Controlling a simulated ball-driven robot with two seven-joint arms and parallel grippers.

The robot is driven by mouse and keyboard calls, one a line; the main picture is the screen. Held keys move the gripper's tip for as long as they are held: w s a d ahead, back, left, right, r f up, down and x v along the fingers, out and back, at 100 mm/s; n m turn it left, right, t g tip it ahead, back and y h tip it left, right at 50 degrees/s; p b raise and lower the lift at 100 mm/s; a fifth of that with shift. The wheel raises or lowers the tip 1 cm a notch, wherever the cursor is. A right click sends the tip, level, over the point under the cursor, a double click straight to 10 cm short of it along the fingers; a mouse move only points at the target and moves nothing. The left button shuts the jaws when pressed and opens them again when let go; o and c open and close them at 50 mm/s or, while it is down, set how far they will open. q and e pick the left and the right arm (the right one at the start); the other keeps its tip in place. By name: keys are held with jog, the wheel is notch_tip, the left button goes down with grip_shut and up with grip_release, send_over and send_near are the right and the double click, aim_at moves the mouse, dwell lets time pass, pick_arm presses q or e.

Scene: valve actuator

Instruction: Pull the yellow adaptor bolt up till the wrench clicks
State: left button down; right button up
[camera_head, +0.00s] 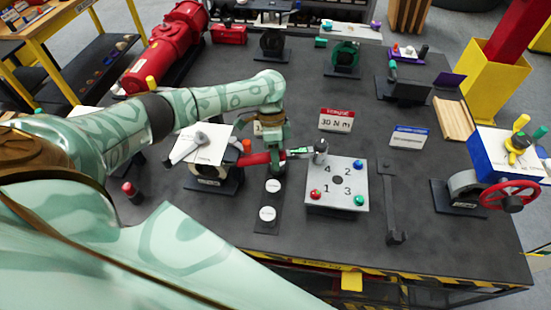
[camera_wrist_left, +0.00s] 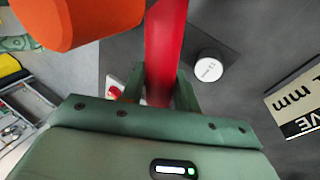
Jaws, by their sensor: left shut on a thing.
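My left gripper (camera_head: 277,157) is shut on the red handle of the wrench (camera_head: 255,160). The red handle also shows between the green fingers in the left wrist view (camera_wrist_left: 166,45). The wrench reaches right, and its grey head (camera_head: 320,151) sits over the top-left corner of the numbered plate (camera_head: 338,206), near the number 4. The yellow adaptor bolt cannot be made out; the wrench head covers that corner. Other corners carry a red bolt (camera_head: 315,194), a blue bolt (camera_head: 358,165) and a green bolt (camera_head: 359,200). My right gripper is not in view.
A red-and-white sign (camera_head: 336,120) stands behind the plate, with a blue-and-white sign (camera_head: 409,137) to its right. A dark bar (camera_head: 391,205) lies right of the plate. White round discs (camera_head: 267,214) lie left of it. An orange piece (camera_wrist_left: 80,20) is close beside the handle.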

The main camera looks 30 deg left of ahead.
pick_arm(q)
jog(key=shift+w+a+r+m+y, duration=0.3)
jog(key=shift+w+a+r, duration=0.25)
jog(key=shift+a, duration=0.2)
jog(key=shift+w+a+f+p, duration=0.1)
jog(key=shift+p, duration=0.25)
jog(key=p+v, duration=0.1)
jog(key=p, duration=0.1)
jog(key=p+v, duration=0.3)
jog(key=p, duration=0.1)
jog(key=shift+s+d+r, duration=0.25)
jog(key=shift+d+r, duration=0.1)
dwell(0.4)
jog(key=shift+d, duration=0.15)
dwell(0.5)
